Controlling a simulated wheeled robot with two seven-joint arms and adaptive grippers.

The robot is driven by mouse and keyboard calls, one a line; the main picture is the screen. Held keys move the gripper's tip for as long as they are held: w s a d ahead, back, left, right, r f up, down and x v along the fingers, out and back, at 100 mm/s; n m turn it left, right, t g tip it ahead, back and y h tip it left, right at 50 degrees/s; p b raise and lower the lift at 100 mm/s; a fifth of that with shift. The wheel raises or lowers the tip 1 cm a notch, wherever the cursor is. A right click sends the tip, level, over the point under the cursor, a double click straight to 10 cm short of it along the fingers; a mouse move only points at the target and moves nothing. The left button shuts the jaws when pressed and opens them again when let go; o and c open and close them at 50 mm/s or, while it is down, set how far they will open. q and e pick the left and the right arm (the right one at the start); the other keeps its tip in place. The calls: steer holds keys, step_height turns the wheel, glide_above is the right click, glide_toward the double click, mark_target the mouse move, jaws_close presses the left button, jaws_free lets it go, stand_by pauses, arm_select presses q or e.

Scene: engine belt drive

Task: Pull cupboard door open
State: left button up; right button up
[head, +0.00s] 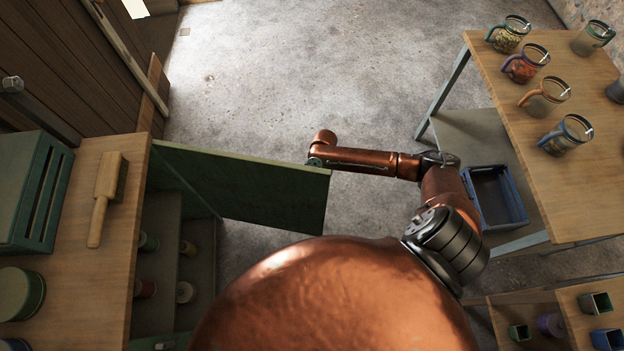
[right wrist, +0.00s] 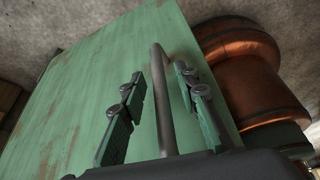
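The green cupboard door (head: 262,192) stands swung well out from the cupboard under the left counter in the head view, with shelves (head: 165,255) showing inside. My right arm reaches around the door's free end, and its gripper is hidden behind the door there. In the right wrist view, the worn green door face (right wrist: 75,100) fills much of the picture. A grey bar handle (right wrist: 163,105) runs between the two fingers of my right gripper (right wrist: 158,85). The fingers are apart, with a visible gap to the handle on both sides. My left gripper is not in view.
The concrete floor beyond the door is clear.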

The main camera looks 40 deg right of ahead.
jaws_close()
steer(key=shift+w+d, duration=0.1)
stand_by(0.5)
